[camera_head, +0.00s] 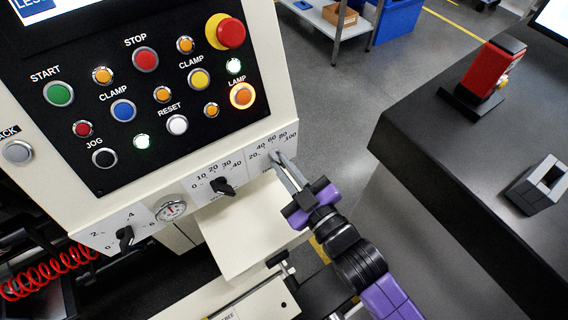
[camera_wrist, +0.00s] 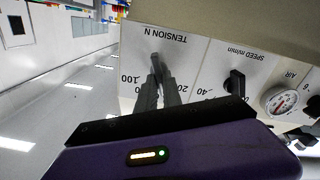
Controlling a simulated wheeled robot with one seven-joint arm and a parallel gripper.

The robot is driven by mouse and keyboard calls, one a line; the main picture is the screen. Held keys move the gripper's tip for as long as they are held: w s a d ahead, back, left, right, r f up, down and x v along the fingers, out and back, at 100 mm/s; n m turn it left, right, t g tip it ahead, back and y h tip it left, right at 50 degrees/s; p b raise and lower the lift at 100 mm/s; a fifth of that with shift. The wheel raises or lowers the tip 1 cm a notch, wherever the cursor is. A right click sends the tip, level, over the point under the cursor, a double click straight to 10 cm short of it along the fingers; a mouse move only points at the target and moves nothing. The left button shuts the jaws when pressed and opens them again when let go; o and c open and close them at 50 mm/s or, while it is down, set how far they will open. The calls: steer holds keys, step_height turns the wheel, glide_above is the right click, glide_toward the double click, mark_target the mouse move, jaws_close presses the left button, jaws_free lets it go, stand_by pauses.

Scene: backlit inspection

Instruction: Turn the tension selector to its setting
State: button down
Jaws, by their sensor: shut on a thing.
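The tension selector is the rightmost dial on the pale lower strip of the machine panel, with a white scale plate (camera_head: 258,147) marked 20 to 100. In the wrist view its plate, lettered TENSION N (camera_wrist: 185,57), appears upside down. My gripper (camera_head: 278,160) reaches up from the lower right, and its two grey fingers are shut on the tension selector knob (camera_wrist: 157,62). The fingers (camera_wrist: 159,80) hide much of the knob and the middle of the scale, so I cannot tell which mark the knob points to.
The black speed knob (camera_head: 223,188) is left of the tension dial. A round gauge (camera_head: 171,210) and another black knob (camera_head: 124,237) are farther left. The black button panel (camera_head: 150,105) is above. A dark table (camera_head: 440,145) with a red device (camera_head: 491,70) stands right, across open floor.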

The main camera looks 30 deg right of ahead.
steer(key=shift+n, duration=0.5)
steer(key=shift+a, duration=0.1)
steer(key=c, duration=1.5)
jaws_free()
steer(key=s+b, duration=0.1)
steer(key=s, duration=0.6)
steer(key=shift+s+b, duration=0.4)
